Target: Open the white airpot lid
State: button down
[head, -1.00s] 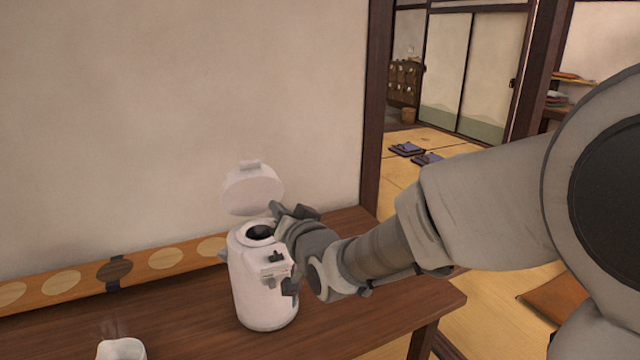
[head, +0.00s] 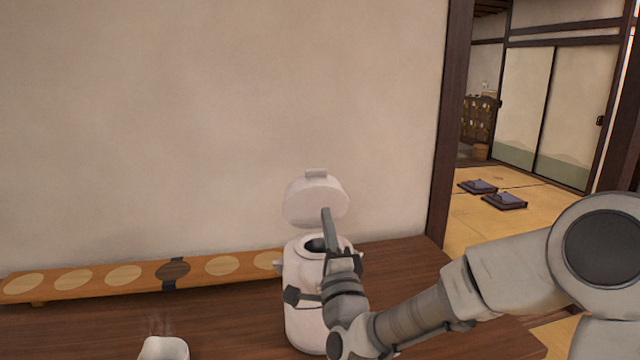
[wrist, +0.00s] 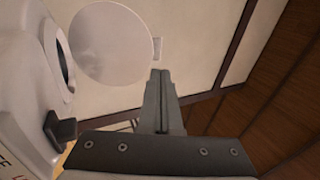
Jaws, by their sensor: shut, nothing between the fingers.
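The white airpot (head: 302,325) stands upright on the dark wooden table. Its round lid (head: 312,202) is raised, tilted up behind the dark round mouth, and its pale underside faces me. In the wrist view the lid (wrist: 112,45) is a pale disc at upper left, with part of the airpot body (wrist: 22,85) at the left edge. My gripper (head: 327,212) is at the right front of the airpot, its fingers pointing up in front of the lid's lower right edge. In the wrist view its fingers (wrist: 160,75) are together and empty, to the right of the lid. I cannot tell whether they touch it.
A long wooden board with pale circles (head: 222,266) lies along the wall, left of the airpot. A steaming white cup (head: 163,349) stands at the table's front left. The table (head: 400,262) is clear right of the airpot. A doorway post (head: 447,125) rises behind its right end.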

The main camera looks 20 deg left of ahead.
aim_at(317, 170)
jog(key=x, duration=1)
jog(key=shift+w+a+r, duration=0.15)
jog(key=shift+w+r, duration=0.05)
jog(key=shift+w, duration=0.05)
jog(key=shift+r, duration=0.1)
jog(key=shift+w+a+r+p, duration=0.2)
jog(key=shift+w+r+p, duration=0.15)
jog(key=shift+p, duration=0.4)
jog(key=w+g+p, duration=0.1)
jog(key=p, duration=0.1)
jog(key=w+a+r+g+h+p, duration=0.1)
jog(key=p, duration=0.1)
jog(key=w+a+g+p, duration=0.1)
jog(key=w+p, duration=0.1)
jog(key=shift+w+a+r+h, duration=0.1)
jog(key=shift+a+r+h, duration=0.05)
jog(key=shift+r+h, duration=0.2)
jog(key=w+g+p, duration=0.1)
jog(key=p, duration=0.1)
jog(key=w+a+h+p, duration=0.1)
jog(key=shift+w+a+f+g+p, duration=0.1)
jog(key=shift+g+p, duration=0.3)
jog(key=shift+w+a+f+g+p, duration=0.2)
jog(key=shift+w+f+g+p, duration=0.15)
jog(key=shift+p, duration=0.25)
